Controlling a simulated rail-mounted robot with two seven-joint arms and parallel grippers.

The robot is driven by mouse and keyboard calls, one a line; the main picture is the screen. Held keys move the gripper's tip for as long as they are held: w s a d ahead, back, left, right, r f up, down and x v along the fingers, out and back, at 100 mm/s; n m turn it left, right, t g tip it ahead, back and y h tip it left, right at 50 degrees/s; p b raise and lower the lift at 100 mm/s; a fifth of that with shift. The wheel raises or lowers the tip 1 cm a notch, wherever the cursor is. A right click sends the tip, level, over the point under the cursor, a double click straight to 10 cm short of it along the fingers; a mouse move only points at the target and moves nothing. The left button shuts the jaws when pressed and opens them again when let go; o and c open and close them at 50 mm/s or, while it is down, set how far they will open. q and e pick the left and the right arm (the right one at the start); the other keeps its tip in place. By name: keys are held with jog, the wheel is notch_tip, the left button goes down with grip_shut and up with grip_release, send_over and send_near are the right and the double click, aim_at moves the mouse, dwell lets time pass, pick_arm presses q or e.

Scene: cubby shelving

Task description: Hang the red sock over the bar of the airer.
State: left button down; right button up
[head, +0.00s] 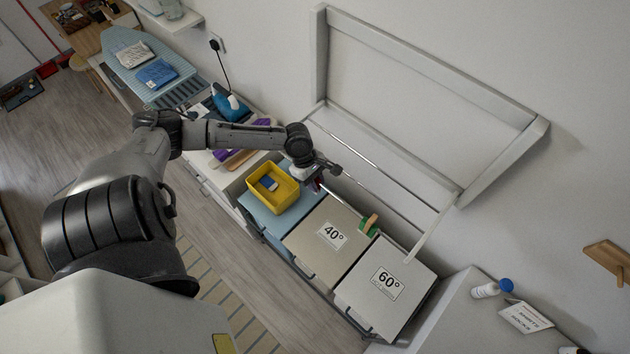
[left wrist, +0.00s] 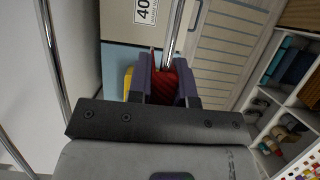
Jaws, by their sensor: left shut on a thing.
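My left gripper (head: 318,181) is shut on the red sock, just in front of the airer (head: 428,72). In the left wrist view, the red sock (left wrist: 178,86) sits between the two fingers of my left gripper (left wrist: 167,78). The metal bar of the airer (left wrist: 174,36) runs up to the sock there and its line is hidden behind the gripper. I cannot tell whether the sock touches the bar. In the head view, the airer's bars (head: 372,165) slope down to the right from beside my gripper. My right gripper is not in view.
Below stand a yellow bin (head: 290,190) on a blue lid, a beige "40°" hamper lid (head: 318,240) and a white "60°" hamper lid (head: 408,262). A green-and-wood brush (head: 369,224) lies by the beige lid. A blue iron (head: 230,104) stands to the left.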

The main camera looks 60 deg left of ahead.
pick_arm(q)
jog(key=c, duration=1)
grip_release()
jog(key=shift+o, duration=0.2)
jog(key=shift+r, duration=0.1)
jog(key=shift+s+a+r, duration=0.1)
jog(key=shift+a+r, duration=0.1)
jog(key=shift+r, duration=0.15)
jog(key=v, duration=1)
jog(key=shift+r, duration=0.35)
jog(key=shift+p+v, duration=0.5)
jog(key=shift+v, duration=0.55)
jog(key=shift+a, duration=0.1)
